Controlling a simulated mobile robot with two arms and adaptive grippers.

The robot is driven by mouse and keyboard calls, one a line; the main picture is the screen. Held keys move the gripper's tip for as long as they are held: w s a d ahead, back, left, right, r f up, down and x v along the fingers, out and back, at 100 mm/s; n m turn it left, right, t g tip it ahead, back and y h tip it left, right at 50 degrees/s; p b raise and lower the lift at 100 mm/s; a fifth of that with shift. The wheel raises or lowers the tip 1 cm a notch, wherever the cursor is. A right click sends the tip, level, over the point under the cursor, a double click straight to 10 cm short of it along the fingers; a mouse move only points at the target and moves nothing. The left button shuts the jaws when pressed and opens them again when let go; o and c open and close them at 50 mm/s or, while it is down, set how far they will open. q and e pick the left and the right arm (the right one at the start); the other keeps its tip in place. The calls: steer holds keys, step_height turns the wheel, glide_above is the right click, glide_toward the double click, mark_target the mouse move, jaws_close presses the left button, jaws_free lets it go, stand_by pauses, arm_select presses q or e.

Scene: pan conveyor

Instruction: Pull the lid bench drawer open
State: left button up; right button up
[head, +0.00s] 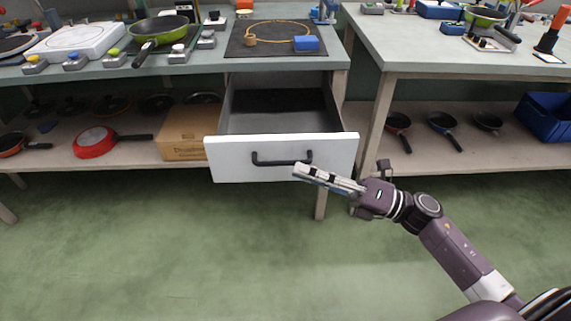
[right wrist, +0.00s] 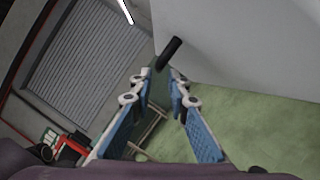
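The lid bench drawer (head: 222,160) has a white front and stands pulled out of the bench in the head view, its dark inside showing. Its black bar handle (head: 281,162) runs across the front. My right gripper (head: 298,170) is at the right end of this handle, reaching in from the right. In the right wrist view the fingers (right wrist: 164,78) stand apart, with the black handle (right wrist: 169,51) at their tips and a gap between the pads. Whether a finger touches the handle I cannot tell. My left gripper is not in view.
The bench top (head: 340,62) above the drawer holds a dark mat (head: 240,48) with a blue block (head: 306,43). A cardboard box (head: 185,135) is on the shelf left of the drawer. A second bench (head: 450,68) stands at right. The green floor in front is clear.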

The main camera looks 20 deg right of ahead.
steer(key=v, duration=0.5)
steer(key=shift+s+d, duration=0.15)
steer(key=shift+d, duration=0.1)
